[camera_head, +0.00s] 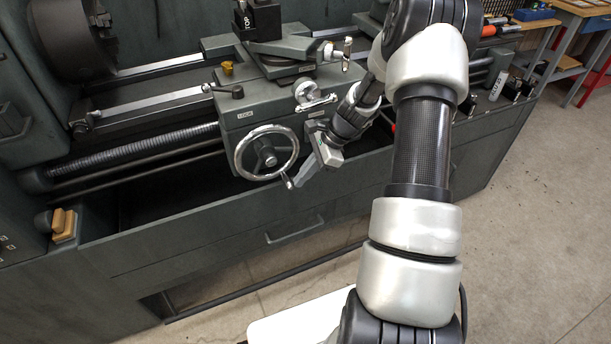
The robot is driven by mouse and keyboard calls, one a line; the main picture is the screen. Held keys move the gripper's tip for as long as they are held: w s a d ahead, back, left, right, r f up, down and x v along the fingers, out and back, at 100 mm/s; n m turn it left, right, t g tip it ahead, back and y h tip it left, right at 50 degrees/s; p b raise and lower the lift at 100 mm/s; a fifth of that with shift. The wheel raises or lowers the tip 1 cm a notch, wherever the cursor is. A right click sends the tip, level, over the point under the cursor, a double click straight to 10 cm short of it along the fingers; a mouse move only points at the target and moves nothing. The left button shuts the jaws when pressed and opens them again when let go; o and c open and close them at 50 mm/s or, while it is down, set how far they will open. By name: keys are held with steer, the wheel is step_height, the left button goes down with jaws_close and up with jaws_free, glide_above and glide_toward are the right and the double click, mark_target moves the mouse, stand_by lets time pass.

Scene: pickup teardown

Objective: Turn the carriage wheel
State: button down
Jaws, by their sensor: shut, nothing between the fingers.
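The carriage wheel (240,161) is a chrome handwheel with a dark hub on the front of the grey lathe carriage (236,109). Its small handle (288,182) sticks out at the lower right of the rim. My gripper (292,186) is just right of the wheel, with its fingers pointing down and left toward that handle. The fingers are shut with nothing between them. The fingertips look very close to the handle; I cannot tell whether they touch it. My arm comes in from the lower right and hides part of the lathe bed.
A smaller chrome crank wheel (308,93) sits above my gripper. A tool post (258,20) stands on top of the carriage. The chuck (68,38) is at the upper left. A lead screw (135,150) runs left of the carriage. Open floor (540,210) lies to the right.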

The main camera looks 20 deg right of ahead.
steer(key=shift+a+f+y, duration=0.4)
steer(key=shift+f+y, duration=0.15)
steer(key=shift+y, duration=0.35)
steer(key=shift+d, duration=0.1)
